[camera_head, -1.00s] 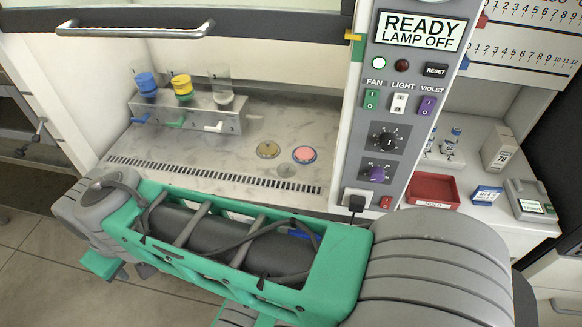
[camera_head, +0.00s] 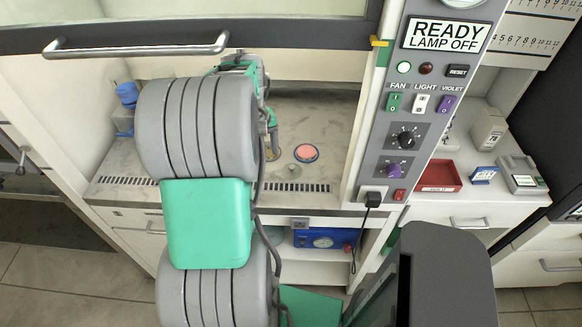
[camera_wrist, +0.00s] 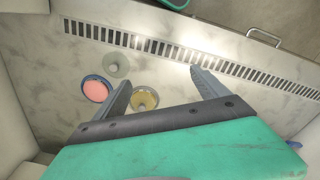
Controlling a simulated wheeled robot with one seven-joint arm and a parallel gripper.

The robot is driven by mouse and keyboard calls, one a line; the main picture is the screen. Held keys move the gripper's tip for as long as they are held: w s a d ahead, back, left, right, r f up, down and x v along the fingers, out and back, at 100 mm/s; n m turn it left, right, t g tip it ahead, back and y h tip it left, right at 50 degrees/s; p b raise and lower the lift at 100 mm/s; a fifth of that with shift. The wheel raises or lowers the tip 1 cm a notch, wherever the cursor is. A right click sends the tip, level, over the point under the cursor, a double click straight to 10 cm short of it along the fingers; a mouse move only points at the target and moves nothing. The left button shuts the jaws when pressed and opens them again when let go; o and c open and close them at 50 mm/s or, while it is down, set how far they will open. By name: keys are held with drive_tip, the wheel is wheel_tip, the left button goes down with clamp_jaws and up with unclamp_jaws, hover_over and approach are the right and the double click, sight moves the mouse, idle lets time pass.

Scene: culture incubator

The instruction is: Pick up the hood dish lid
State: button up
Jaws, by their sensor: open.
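In the wrist view, a pale translucent disc with a small knob (camera_wrist: 116,64), which looks like the hood dish lid, lies flat on the hood floor near the slotted vent. A yellowish dish (camera_wrist: 143,105) with a pale, knob-like spot at its middle sits beside the left finger. A pink dish (camera_wrist: 96,90) with a blue rim is further left; it also shows in the head view (camera_head: 306,152). My gripper (camera_wrist: 160,77) is open and empty above the hood floor. The disc is just left of the left fingertip, outside the jaws. My arm hides much of the hood in the head view.
The raised sash with its handle (camera_head: 140,45) crosses above my arm. The control panel post (camera_head: 405,140) bounds the hood on the right. A blue-capped bottle (camera_head: 127,95) stands at the hood's left, partly hidden. A red tray (camera_head: 440,175) lies right of the post.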

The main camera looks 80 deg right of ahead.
drive_tip(key=m, duration=0.1)
hover_over(292, 167)
drive_tip(key=shift+a+f, duration=0.15)
drive_tip(key=shift+f, duration=0.8)
drive_tip(key=f+p, duration=0.2)
drive_tip(key=f, duration=0.5)
drive_tip(key=shift+d+f, duration=0.15)
drive_tip(key=shift+d, duration=0.05)
drive_tip(key=shift+c, duration=0.3)
drive_tip(key=c, duration=1.3)
